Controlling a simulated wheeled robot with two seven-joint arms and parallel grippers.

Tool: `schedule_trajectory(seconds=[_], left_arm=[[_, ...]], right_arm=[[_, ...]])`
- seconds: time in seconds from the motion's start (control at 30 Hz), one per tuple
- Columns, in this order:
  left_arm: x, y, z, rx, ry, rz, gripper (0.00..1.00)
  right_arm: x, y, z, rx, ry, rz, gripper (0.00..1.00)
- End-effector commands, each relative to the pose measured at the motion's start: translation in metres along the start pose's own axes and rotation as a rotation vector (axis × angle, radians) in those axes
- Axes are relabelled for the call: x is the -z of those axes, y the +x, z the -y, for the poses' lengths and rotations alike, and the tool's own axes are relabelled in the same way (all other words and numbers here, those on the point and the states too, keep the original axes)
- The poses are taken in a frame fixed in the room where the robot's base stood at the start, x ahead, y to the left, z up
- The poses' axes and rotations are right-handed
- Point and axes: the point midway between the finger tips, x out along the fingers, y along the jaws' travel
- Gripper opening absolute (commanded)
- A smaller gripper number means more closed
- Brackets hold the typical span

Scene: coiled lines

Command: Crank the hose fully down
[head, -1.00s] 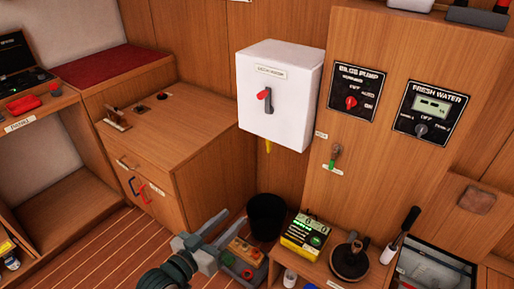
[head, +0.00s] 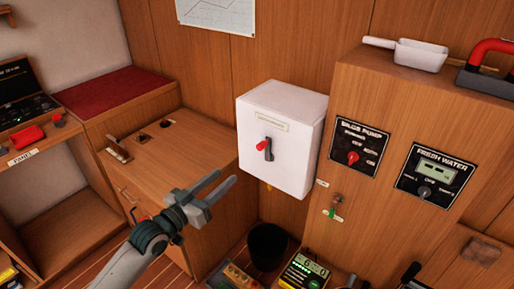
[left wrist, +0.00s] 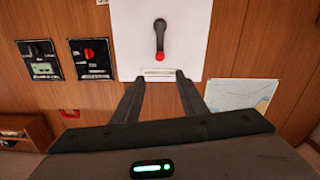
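A white wall box (head: 282,135) carries a label and a dark crank (head: 268,150) with a red knob (head: 263,144). In the head view the knob sits at the crank's upper left end. The left wrist view shows the box (left wrist: 190,30) upside down, with the crank (left wrist: 160,35) and its red knob (left wrist: 160,56). A small yellow hose end (head: 268,187) shows under the box. My left gripper (head: 228,178) is open and empty, left of and below the box in the head view, apart from the crank. My right gripper is out of view.
A wooden cabinet (head: 180,150) stands left of the box. The bilge pump panel (head: 357,148) and fresh water panel (head: 435,177) are on the wooden housing to the right. A black bin (head: 268,245) and a green-lit device (head: 303,272) stand below.

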Motion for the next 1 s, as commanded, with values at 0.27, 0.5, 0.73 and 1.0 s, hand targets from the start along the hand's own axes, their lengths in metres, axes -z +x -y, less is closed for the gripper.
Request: schedule_trajectory(seconds=[0.27,0.5,0.73,1.0], left_arm=[[0.002,0.014,0.0,0.0,0.0,-0.001,0.39],[0.003,0.048,-0.001,0.0,-0.002,-0.001,0.39],[0.004,0.089,-0.001,0.0,0.0,-0.001,0.39],[0.002,0.134,0.0,0.0,0.0,0.0,0.39]], right_arm=[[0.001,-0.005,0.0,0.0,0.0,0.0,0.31],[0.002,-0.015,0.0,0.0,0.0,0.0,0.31],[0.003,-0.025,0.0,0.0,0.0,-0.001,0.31],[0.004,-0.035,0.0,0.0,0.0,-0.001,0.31]])
